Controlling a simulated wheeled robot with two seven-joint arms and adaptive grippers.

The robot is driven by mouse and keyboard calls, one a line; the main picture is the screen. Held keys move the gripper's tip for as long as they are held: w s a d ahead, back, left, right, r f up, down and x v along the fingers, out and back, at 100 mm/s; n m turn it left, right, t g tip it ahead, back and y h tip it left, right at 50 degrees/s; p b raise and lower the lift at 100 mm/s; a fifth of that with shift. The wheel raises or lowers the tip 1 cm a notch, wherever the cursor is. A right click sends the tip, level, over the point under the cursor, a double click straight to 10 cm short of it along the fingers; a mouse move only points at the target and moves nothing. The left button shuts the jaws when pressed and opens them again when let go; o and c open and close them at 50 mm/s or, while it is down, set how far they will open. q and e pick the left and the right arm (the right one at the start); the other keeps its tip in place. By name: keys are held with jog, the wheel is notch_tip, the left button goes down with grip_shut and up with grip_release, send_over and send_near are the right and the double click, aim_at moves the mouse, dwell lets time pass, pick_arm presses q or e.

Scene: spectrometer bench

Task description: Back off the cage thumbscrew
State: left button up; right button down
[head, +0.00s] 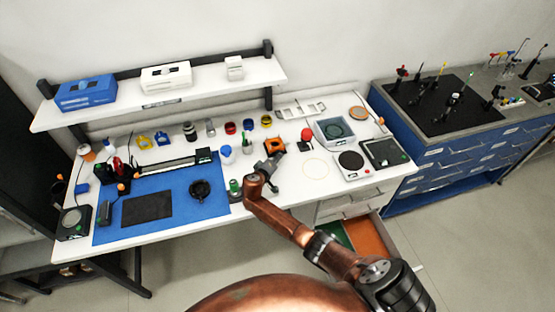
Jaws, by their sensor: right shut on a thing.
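The orange cage (275,145) stands on the white bench, right of the blue mat. My right gripper (273,158) reaches in from the front and its fingertips are at the near side of the cage. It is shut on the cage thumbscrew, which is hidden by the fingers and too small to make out. My left gripper is not in view.
The blue mat (215,205) bears a black pad (147,207) and a dark round holder (200,189). A blue-capped bottle (226,154) and a red knob (307,134) stand near the cage. An open drawer (368,236) juts out at front right.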

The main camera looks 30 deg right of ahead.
jog(key=c, duration=2.2)
grip_release()
jog(key=shift+c, duration=0.2)
jog(key=v, duration=1.2)
